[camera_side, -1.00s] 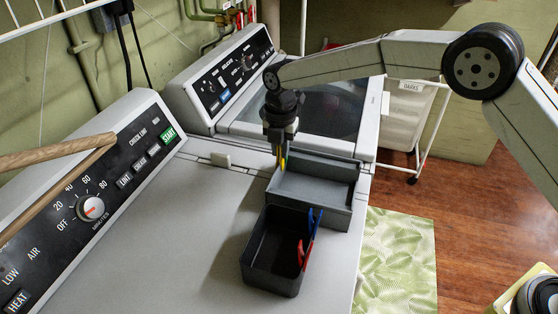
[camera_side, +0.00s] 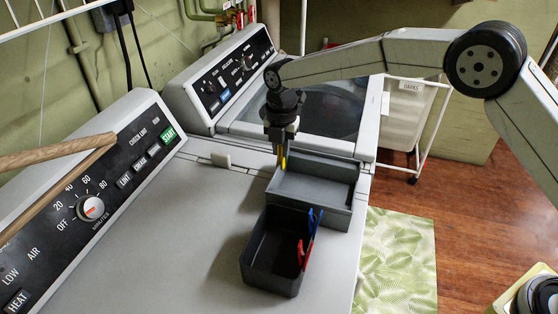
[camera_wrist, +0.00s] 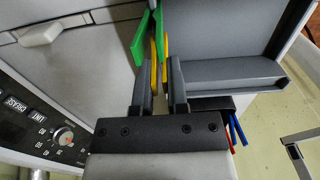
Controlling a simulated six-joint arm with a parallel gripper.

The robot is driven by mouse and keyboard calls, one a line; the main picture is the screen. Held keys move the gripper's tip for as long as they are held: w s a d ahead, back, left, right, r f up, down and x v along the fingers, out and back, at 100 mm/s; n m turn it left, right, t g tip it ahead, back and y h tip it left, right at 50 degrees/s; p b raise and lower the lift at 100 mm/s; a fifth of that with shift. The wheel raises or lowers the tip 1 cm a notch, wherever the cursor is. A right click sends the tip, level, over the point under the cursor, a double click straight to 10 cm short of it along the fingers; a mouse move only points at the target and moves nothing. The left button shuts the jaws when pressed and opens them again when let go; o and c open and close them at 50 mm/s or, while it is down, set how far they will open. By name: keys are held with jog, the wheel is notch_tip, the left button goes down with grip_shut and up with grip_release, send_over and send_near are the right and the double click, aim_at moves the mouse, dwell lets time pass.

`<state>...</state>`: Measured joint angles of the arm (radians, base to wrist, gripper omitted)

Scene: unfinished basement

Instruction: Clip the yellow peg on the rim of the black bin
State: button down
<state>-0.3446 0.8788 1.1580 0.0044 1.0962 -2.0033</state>
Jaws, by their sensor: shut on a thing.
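My gripper (camera_side: 282,150) points down at the left wall of the grey tray, shut on the yellow peg (camera_side: 284,163). In the wrist view the yellow peg (camera_wrist: 154,66) shows between my gripper's fingers (camera_wrist: 161,72), close to the tray's wall. Whether it still grips that wall I cannot tell. A green peg (camera_wrist: 139,42) shows just beyond it; it is hidden in the side view. The black bin (camera_side: 256,274) stands in front of the tray. A red peg (camera_side: 300,253) and a blue peg (camera_side: 313,220) sit on its right rim.
The grey tray (camera_side: 322,211) stands behind the black bin on a light machine top (camera_side: 190,235). Dial panels (camera_side: 110,165) rise at the left and back. The top is clear left of the bin. Its right edge drops to the floor near a green leaf-patterned mat (camera_side: 400,255).

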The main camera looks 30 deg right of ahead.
jog(key=shift+r, duration=0.15)
jog(key=shift+r, duration=2.25)
jog(key=shift+r, duration=0.1)
jog(key=s+a+r, duration=0.2)
jog(key=s+a, duration=0.9)
jog(key=s, duration=0.2)
jog(key=shift+a+r, duration=0.15)
jog(key=shift+f, duration=0.35)
jog(key=shift+f, duration=2.95)
